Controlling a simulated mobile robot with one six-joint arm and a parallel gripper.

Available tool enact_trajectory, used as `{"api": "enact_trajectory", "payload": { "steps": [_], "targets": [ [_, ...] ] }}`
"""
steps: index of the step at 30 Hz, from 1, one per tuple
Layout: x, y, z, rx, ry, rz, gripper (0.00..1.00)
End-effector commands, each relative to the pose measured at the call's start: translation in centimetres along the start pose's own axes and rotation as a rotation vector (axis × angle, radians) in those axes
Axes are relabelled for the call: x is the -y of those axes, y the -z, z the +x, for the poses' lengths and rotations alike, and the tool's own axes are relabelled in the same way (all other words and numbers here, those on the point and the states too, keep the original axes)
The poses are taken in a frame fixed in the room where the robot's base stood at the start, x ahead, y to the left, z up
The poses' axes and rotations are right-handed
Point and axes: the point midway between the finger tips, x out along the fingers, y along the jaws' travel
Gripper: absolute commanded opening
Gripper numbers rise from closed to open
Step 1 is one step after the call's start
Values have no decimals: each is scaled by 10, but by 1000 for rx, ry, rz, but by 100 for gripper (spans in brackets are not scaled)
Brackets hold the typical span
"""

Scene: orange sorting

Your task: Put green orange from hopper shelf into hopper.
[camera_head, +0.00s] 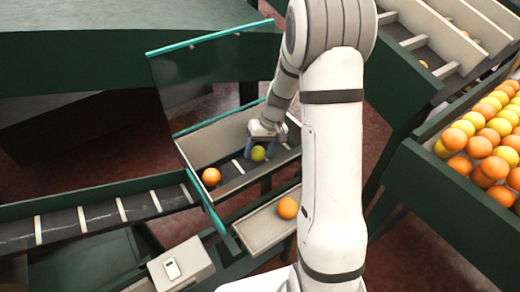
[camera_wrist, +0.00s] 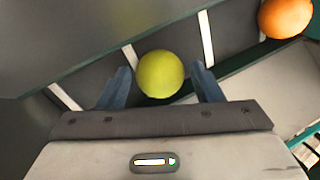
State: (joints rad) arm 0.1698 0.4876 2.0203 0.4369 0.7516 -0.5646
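The green orange (camera_head: 258,154) lies on a dark strip with white crossbars, beside a pale sloping side wall. It looks yellow-green in the wrist view (camera_wrist: 160,74). My gripper (camera_head: 264,148) is directly over it, reaching down. In the wrist view, my gripper's blue fingers (camera_wrist: 161,80) stand apart, one on each side of the green orange, with a visible gap on both sides. Which parts are the hopper and the hopper shelf I cannot tell for certain.
An orange fruit (camera_head: 211,177) lies farther left on the same strip, by a teal-edged clear panel (camera_head: 215,70). Another orange (camera_head: 288,208) sits in a small pale tray (camera_head: 262,232) below. A large green bin (camera_head: 440,185) full of oranges stands at right.

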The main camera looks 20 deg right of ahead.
Motion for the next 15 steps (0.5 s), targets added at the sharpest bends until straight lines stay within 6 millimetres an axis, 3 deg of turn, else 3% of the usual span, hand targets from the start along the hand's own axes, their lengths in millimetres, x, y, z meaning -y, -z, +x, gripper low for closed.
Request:
{"api": "enact_trajectory", "payload": {
  "steps": [10, 15],
  "targets": [
    [0, 0, -1, 1, -1, 1, 66],
    [0, 1, -18, -4, -1, 1, 66]
  ]
}}
